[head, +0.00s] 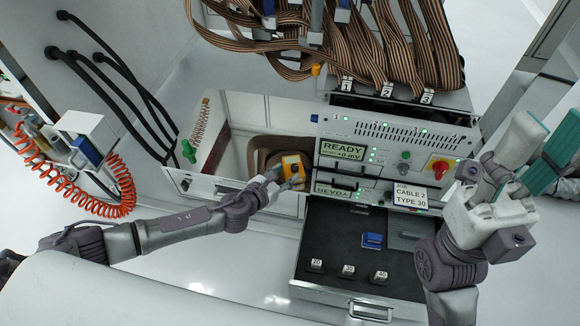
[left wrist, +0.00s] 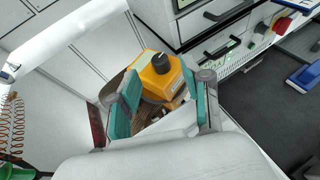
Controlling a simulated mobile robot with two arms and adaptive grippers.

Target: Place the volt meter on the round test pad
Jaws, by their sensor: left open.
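The volt meter appears to be the yellow-orange box (head: 292,166) with a black knob, at the open left drawer in the head view. In the left wrist view the yellow box (left wrist: 160,78) is between and beyond the teal fingers. My left gripper (head: 282,179) is open around or just short of the meter; I cannot tell whether it touches. It also shows in the left wrist view (left wrist: 160,88). My right gripper (head: 535,145) is at the right, its teal finger pads partly in view; its opening is unclear. I cannot make out a round test pad.
The left drawer (head: 225,190) holds something brown beside the meter. A dark open drawer (head: 330,225) holds a blue item (head: 372,240) and several small labelled blocks. The test handler panel (head: 400,135) stands behind, under ribbon cables (head: 385,50). A coiled orange hose (head: 125,185) hangs left.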

